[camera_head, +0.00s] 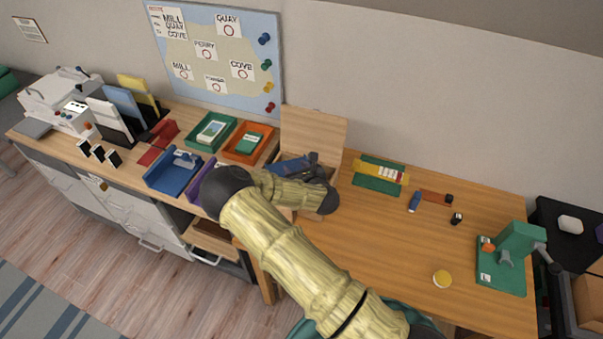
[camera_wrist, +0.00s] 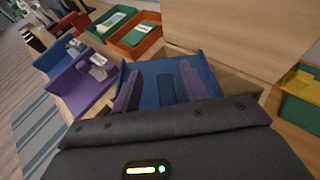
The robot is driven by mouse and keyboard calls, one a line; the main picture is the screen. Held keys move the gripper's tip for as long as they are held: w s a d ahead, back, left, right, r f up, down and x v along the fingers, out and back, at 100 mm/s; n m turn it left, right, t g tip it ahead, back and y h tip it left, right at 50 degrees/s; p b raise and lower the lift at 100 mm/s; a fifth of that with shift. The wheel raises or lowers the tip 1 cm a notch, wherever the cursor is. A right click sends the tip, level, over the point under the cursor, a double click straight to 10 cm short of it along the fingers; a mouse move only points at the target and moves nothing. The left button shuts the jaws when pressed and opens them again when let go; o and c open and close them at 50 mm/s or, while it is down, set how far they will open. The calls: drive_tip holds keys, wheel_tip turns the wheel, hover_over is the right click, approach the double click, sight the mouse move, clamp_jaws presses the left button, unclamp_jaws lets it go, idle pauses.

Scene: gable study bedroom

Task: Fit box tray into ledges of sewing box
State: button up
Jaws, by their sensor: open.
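The wooden sewing box stands against the wall with its lid (camera_head: 313,130) raised; the lid (camera_wrist: 235,35) and part of the rim also show in the wrist view. A blue box tray (camera_wrist: 165,70) lies at the box opening, with part of it visible in the head view (camera_head: 290,164). My gripper (camera_wrist: 160,88) is open, its two fingers over the tray and apart from each other. My arm hides much of the box in the head view. I cannot tell whether the tray rests on the ledges.
Left of the box are green (camera_head: 211,132), orange (camera_head: 249,142) and blue (camera_head: 174,172) trays, and a purple one (camera_wrist: 82,88). The desk's middle right is mostly clear.

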drive_tip(key=shift+s+r+p, duration=0.15)
drive_tip(key=shift+r+p, duration=0.2)
drive_tip(key=shift+r, duration=0.3)
drive_tip(key=b+v, duration=0.2)
drive_tip(key=v, duration=0.9)
drive_tip(key=shift+s, duration=0.2)
drive_tip(key=shift+d+r, duration=0.1)
